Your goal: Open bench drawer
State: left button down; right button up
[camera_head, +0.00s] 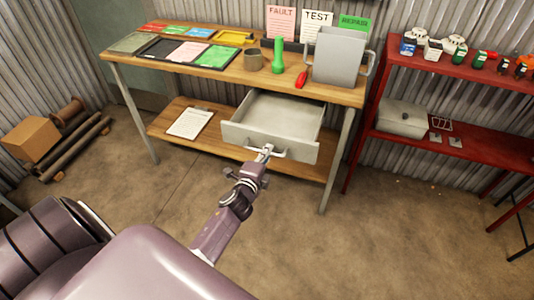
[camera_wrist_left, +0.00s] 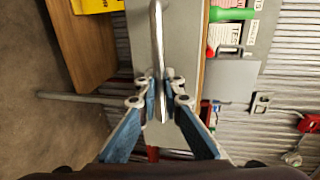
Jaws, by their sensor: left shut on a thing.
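The bench drawer (camera_head: 285,109) is pulled out of the wooden bench (camera_head: 292,88) in the head view, and its inside looks empty. Its front carries a metal bar handle (camera_head: 281,154). My left gripper (camera_head: 265,152) is at the drawer front, shut on the handle. In the left wrist view the two blue-padded fingers (camera_wrist_left: 161,100) close around the handle bar (camera_wrist_left: 157,45), with the drawer front (camera_wrist_left: 190,50) beside it. My right gripper is not in view.
A clipboard (camera_head: 190,122) lies on the lower shelf. A red rack (camera_head: 430,72) stands right. Floor in front is clear.

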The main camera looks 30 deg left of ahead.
pick_arm(q)
jog(key=shift+w, duration=0.2)
jog(key=c, duration=2.5)
grip_release()
jog(key=o, duration=0.4)
jog(key=shift+s, duration=0.1)
jog(key=v, duration=1.2)
jog(key=shift+a, duration=0.1)
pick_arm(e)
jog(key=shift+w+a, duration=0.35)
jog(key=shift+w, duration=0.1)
